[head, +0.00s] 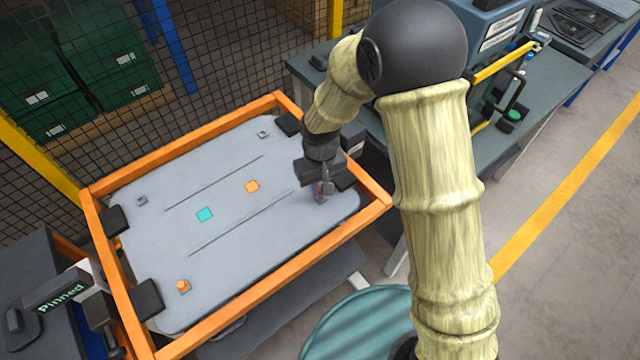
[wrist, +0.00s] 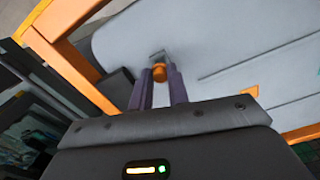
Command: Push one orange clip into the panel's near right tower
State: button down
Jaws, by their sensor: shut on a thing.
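The grey panel (head: 235,265) lies in an orange frame. My gripper (head: 322,190) is low over its near right corner, fingers pointing down. In the wrist view my gripper (wrist: 158,74) has its two purple fingertips closed on a small orange clip (wrist: 159,72). The near right tower (wrist: 157,56), a small grey block, shows right at the clip's far side. The clip appears at or against the tower; I cannot tell how deep it sits. In the head view the fingers mostly hide both.
Another orange clip (head: 183,286) sits on the near left tower. The far towers (head: 263,134) and (head: 142,200) look bare grey. Cyan (head: 205,214) and orange (head: 252,186) squares mark the panel. The orange frame (head: 385,203) rises close beside my gripper. A workbench (head: 540,110) stands behind my arm.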

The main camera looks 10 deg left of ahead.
jog(key=shift+f+b, duration=0.85)
jog(key=shift+f, duration=0.5)
dwell(1.4)
dwell(0.3)
jog(key=c, duration=1.3)
grip_release()
jog(key=shift+r, duration=0.1)
notch_tip(320, 180, up, 17)
jog(key=shift+r+b, duration=0.15)
jog(key=shift+b, duration=0.6)
